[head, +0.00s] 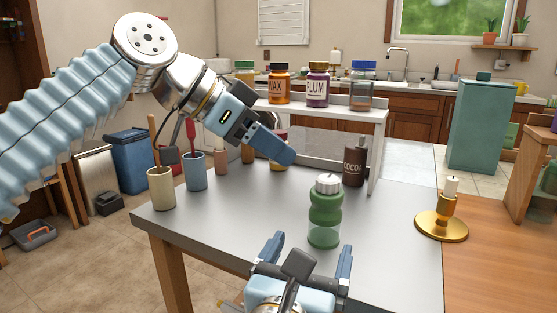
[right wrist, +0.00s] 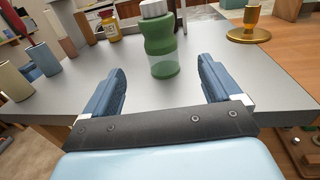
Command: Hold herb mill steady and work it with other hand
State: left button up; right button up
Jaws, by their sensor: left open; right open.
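The herb mill (head: 325,215), green with a clear lower part and a pale ridged cap, stands upright on the grey table (head: 395,215). In the right wrist view the mill (right wrist: 160,45) shows beyond and between my fingers. My right gripper (head: 312,243) is open and empty, low at the table's near edge, its fingers pointing toward the mill without touching it. My left gripper (head: 285,157) is open, above and to the left of the mill's cap, apart from it. Its fingers overlap in the head view, so the gap between them is hidden.
A dark cocoa bottle (head: 354,167) stands behind the mill. A brass candle holder (head: 441,226) is to the right. Cream (head: 161,189) and blue (head: 196,172) cups stand at the left. A raised shelf (head: 340,110) with several jars is at the back. The table between mill and candle is clear.

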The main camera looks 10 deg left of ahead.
aim_at(327, 207)
jog(key=w+d, duration=0.1)
jog(key=w, duration=0.8)
jog(key=w+d, duration=0.1)
jog(key=w, duration=0.3)
jog(key=shift+w+d, duration=0.25)
jog(key=shift+d, duration=0.05)
jog(key=c, duration=1.2)
jog(key=shift+o, duration=0.2)
jog(key=o, duration=0.6)
jog(key=c, duration=0.4)
